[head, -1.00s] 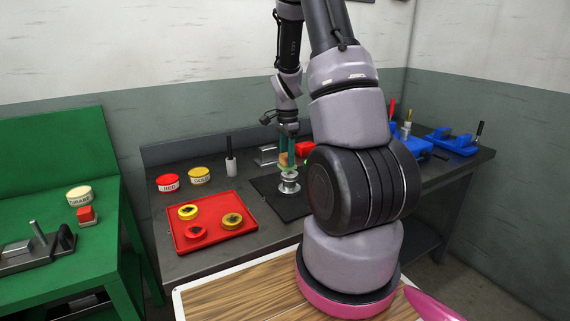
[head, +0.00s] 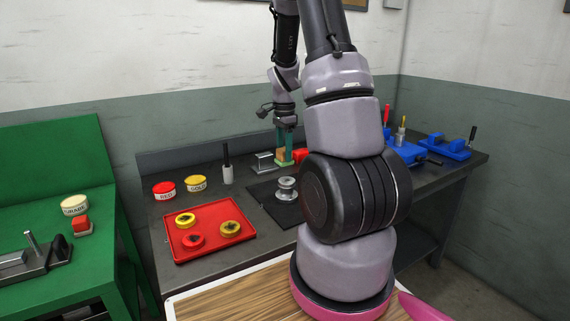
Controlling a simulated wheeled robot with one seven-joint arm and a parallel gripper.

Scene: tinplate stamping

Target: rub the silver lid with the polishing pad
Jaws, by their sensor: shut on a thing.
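The silver lid (head: 286,183) sits on a small silver stand on a black mat (head: 262,194), in the middle of the dark bench. My gripper (head: 285,150) points down behind the lid, its teal fingers shut on the polishing pad (head: 284,157), a tan block with a green underside. The pad is behind the lid in the picture, apart from it with a visible gap. I cannot tell whether the pad touches the bench.
A red tray (head: 210,250) with yellow and red lids lies left of the mat. Red and gold tins (head: 196,183), a dark-handled tool (head: 227,170) and a metal block (head: 263,162) stand behind. Blue fixtures (head: 445,147) are at right. My arm hides the bench's middle right.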

